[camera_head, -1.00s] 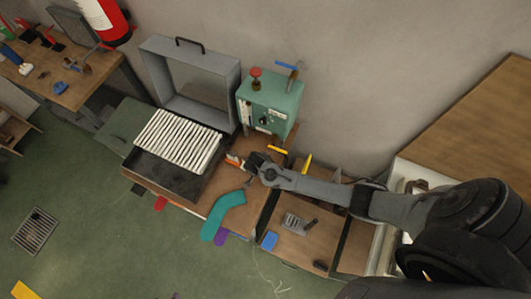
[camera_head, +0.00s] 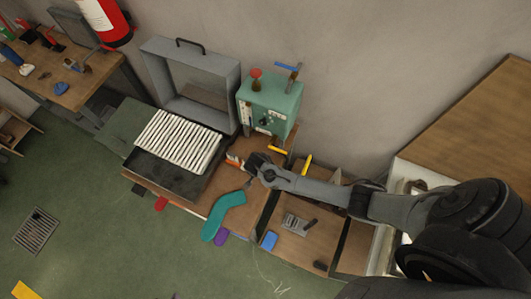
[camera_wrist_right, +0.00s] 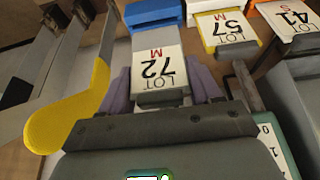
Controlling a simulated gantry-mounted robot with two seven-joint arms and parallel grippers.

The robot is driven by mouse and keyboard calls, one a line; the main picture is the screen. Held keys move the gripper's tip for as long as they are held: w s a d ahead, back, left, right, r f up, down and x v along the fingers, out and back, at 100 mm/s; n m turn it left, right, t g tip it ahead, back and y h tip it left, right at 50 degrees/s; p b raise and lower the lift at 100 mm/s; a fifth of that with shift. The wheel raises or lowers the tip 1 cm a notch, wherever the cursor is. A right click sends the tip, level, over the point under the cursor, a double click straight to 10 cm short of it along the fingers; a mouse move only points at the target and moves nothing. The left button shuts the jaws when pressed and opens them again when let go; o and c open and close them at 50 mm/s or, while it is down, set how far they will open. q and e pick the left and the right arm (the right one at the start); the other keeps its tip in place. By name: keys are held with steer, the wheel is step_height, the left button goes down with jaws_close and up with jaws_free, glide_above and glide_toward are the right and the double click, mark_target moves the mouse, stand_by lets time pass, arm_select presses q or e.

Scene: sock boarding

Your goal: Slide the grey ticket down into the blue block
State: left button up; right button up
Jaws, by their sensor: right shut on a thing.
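The grey ticket (camera_wrist_right: 157,68), printed LOT 72 M, lies between the fingers of my right gripper (camera_wrist_right: 160,92) in the right wrist view. The gripper is shut on its near end. The blue block (camera_wrist_right: 152,14) is just beyond the ticket's far end, at the top of that view. I cannot tell whether the ticket's tip is in the block's slot or only in front of it. In the head view my right gripper (camera_head: 257,164) is over the bench beside the green control box; the ticket and block are too small or hidden there. My left gripper is not in view.
A yellow-ended sock form (camera_wrist_right: 65,115) is close on the left. The green control box (camera_head: 268,105) stands behind my gripper.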

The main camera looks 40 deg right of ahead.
stand_by(0.3)
stand_by(0.4)
steer(key=shift+p, duration=0.5)
steer(key=shift+f+b, duration=0.4)
steer(key=shift+f, duration=0.15)
stand_by(0.3)
steer(key=shift+f+b, duration=0.55)
steer(key=shift+f, duration=0.25)
steer(key=shift+f+b, duration=0.4)
steer(key=shift+f, duration=0.2)
steer(key=o, duration=0.8)
steer(key=shift+o, duration=0.2)
